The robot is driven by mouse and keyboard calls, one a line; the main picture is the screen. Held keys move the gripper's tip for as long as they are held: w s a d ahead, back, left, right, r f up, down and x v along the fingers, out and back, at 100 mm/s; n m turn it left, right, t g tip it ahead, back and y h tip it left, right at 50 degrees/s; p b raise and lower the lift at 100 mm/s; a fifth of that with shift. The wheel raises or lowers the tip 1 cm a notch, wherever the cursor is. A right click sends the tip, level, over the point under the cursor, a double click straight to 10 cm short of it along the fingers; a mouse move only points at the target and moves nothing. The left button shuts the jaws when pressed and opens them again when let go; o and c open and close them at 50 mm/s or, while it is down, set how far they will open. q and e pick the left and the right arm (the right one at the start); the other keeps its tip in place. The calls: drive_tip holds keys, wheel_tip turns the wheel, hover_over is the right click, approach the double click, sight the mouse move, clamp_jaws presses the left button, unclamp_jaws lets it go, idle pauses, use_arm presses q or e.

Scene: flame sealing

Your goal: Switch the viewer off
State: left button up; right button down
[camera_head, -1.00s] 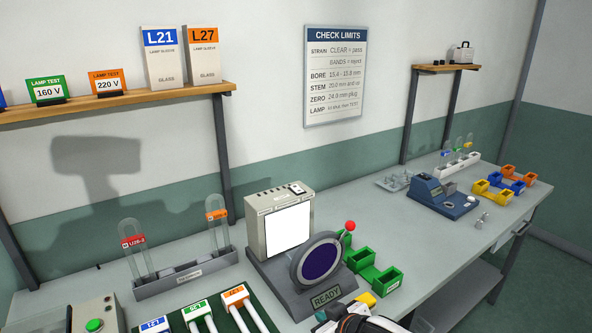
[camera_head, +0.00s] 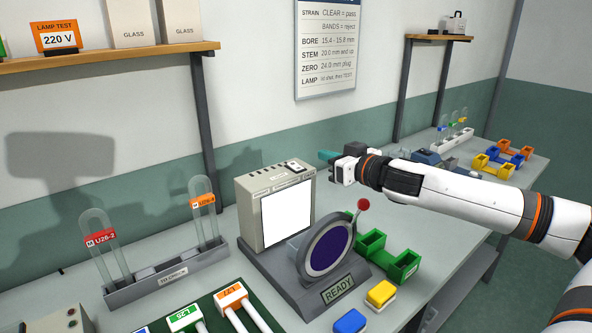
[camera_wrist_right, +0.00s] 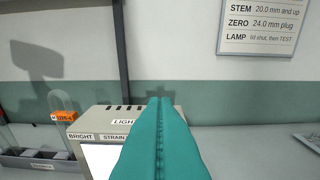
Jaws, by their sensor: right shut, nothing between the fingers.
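The viewer is a grey box (camera_head: 252,219) with a bright white lit screen (camera_head: 286,216) on its front. A small black-and-white switch (camera_head: 293,166) sits on its top right. A dark round disc (camera_head: 328,250) in a grey ring stands before it on the base. My right gripper (camera_head: 326,156) is level with the box top, just right of the switch, its teal fingers shut and empty. In the right wrist view the shut fingers (camera_wrist_right: 161,145) cover the right of the box top, hiding the switch; the light label (camera_wrist_right: 124,122) shows partly. My left gripper is out of view.
A rack with glass tubes (camera_head: 168,279) stands left of the viewer. A shelf (camera_head: 110,57) overhangs at left.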

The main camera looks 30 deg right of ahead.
drive_tip(key=p, duration=0.8)
hover_over(298, 169)
drive_tip(key=shift+s+d+f, duration=0.1)
drive_tip(key=shift+s+f, duration=0.15)
drive_tip(key=shift+f, duration=0.15)
drive_tip(key=f, duration=0.3)
drive_tip(key=shift+w, duration=0.2)
drive_tip(key=shift+f, duration=0.75)
